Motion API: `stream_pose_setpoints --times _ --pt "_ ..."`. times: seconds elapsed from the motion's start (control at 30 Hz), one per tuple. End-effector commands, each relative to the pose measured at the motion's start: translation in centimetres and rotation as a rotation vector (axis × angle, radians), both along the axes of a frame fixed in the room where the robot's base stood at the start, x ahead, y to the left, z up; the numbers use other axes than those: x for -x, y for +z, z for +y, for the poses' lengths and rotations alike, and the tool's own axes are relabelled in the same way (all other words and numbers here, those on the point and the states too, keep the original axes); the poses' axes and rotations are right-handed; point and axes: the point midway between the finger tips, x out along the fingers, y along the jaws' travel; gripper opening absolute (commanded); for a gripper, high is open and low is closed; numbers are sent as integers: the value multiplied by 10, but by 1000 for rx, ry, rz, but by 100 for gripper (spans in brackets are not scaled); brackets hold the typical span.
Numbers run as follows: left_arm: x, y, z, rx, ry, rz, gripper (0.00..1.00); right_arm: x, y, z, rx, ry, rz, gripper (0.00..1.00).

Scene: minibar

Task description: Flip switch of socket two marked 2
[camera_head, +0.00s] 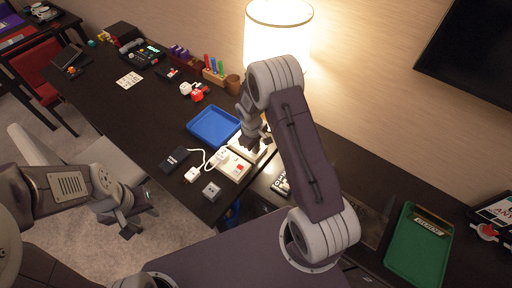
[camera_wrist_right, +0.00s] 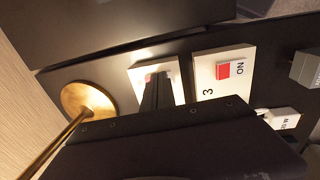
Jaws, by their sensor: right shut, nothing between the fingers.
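A white socket panel (camera_head: 233,168) with a red switch stands on the dark desk; in the right wrist view this panel (camera_wrist_right: 208,86) is marked 3 and ON beside its red switch (camera_wrist_right: 231,69). A second white panel (camera_head: 266,151) is beside it, and shows in the wrist view (camera_wrist_right: 136,73) partly behind my fingers. No figure 2 is readable; the second panel's markings and most of its switch are hidden. My right gripper (camera_head: 256,143) is shut and empty, its fingers (camera_wrist_right: 156,92) over the second panel; contact cannot be told. My left gripper (camera_head: 140,221) is open and empty, away from the desk.
A blue tray (camera_head: 213,126) lies behind the panels. A white plug (camera_head: 192,174), a dark box (camera_head: 174,159) and a grey cube (camera_head: 211,191) lie to their left and front. A lit lamp (camera_head: 278,35) stands behind; its brass base (camera_wrist_right: 88,103) is close in the wrist view.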

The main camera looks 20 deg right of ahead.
Motion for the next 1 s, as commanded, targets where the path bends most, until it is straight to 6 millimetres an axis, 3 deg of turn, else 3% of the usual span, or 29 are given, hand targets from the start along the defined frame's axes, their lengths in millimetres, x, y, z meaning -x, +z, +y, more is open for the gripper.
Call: stream_pose_setpoints --times 0.23,0.3,0.6,0.77,1.0 --pt "0 47 0 0 0 0 36 -2 54 6 1 0 0 0" --pt "0 33 0 0 0 -1 36 -2 62 7 1 -1 -5 0" --pt "0 31 0 0 0 0 36 3 123 14 1 0 -3 0" --pt "0 31 0 0 0 0 36 4 136 15 0 -1 1 0" --pt "0 31 0 0 0 0 36 5 138 15 1 0 2 0"
